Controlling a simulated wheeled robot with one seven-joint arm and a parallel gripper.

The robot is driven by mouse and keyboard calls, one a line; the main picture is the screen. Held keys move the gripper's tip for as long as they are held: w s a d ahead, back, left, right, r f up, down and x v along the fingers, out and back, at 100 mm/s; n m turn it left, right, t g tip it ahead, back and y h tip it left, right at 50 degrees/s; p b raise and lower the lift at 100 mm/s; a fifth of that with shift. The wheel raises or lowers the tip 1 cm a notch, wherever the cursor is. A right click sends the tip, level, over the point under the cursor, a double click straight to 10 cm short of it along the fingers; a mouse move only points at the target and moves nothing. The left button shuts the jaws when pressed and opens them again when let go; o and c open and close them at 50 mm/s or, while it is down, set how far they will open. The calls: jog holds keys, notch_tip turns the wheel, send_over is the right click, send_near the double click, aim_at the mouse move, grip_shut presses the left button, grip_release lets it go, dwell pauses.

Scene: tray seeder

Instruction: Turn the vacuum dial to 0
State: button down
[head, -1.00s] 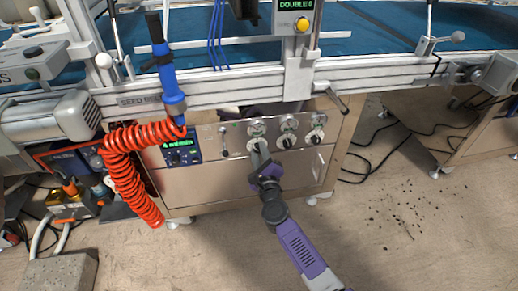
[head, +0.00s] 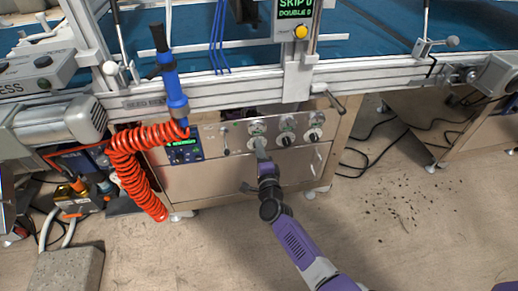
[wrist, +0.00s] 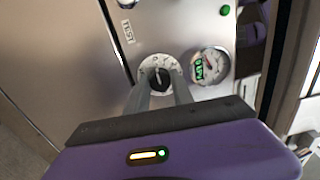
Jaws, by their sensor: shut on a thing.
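The dial (wrist: 159,78) shows in the wrist view as a dark knob on a round white scale plate. My gripper (wrist: 160,91) has one finger on each side of the knob and is shut on it. I cannot read which number the knob points to. A round gauge (wrist: 209,66) with a green readout sits beside the dial, its small text unclear. In the head view my gripper (head: 261,147) reaches the leftmost of the dials on the steel panel (head: 225,175), and its fingers partly hide that dial.
Two more dials, a middle one (head: 286,139) and a right one (head: 314,135), sit close to the right on the panel. A small lever (head: 224,139) and a blue display (head: 183,150) are to the left. A coiled orange hose (head: 135,175) hangs at the panel's left side. Floor in front is clear.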

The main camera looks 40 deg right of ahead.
jog(key=shift+f, duration=0.1)
dwell(0.4)
jog(key=c, duration=1.1)
grip_release()
jog(key=shift+s, duration=0.1)
jog(key=p+v, duration=0.2)
jog(key=v, duration=0.5)
jog(key=shift+s+a+p, duration=0.25)
jog(key=shift+p, duration=0.15)
jog(key=shift+n, duration=0.4)
